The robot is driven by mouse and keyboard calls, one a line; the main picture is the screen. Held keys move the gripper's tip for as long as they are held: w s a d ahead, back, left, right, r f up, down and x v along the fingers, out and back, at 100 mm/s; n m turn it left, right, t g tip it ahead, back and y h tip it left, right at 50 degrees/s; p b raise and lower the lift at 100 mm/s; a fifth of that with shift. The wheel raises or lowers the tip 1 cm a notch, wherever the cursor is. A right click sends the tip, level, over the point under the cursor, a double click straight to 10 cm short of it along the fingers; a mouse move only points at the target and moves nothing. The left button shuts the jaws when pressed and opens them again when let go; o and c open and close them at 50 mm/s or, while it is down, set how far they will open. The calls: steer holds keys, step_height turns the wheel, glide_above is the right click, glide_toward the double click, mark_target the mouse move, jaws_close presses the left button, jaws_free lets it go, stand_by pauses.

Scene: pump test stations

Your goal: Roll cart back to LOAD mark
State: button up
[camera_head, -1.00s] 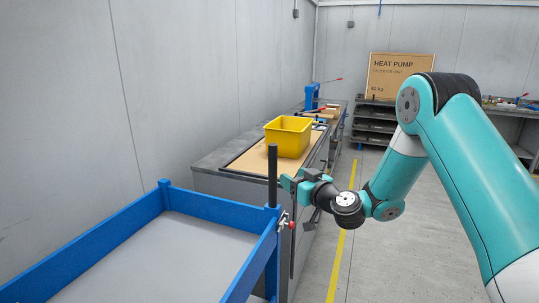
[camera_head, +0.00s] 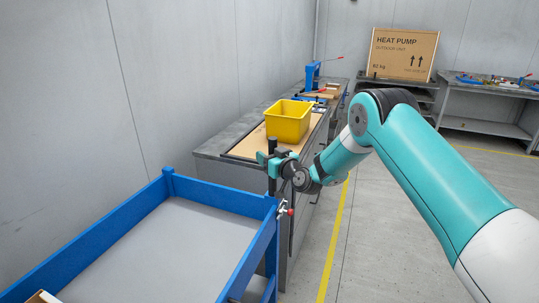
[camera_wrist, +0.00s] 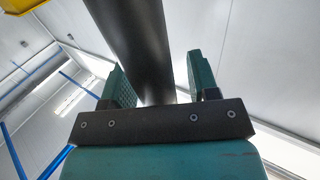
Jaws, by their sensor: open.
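The blue cart (camera_head: 215,194) with a grey bed fills the lower left of the head view. My gripper (camera_head: 268,158) is at the upper part of this post. In the wrist view, the post (camera_wrist: 135,40) passes between the two teal fingers of my gripper (camera_wrist: 160,82). The jaws are open, with a gap visible beside the right finger. No LOAD mark is visible.
A grey workbench (camera_head: 213,145) with a yellow bin (camera_head: 288,122) stands just beyond the cart. A wall runs along the left. A heat pump carton (camera_head: 402,54) stands at the back.

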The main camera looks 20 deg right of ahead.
jaws_close()
steer(key=w+d+b, duration=0.4)
steer(key=w+b, duration=0.2)
steer(key=b, duration=0.1)
steer(key=shift+d, duration=0.25)
jaws_free()
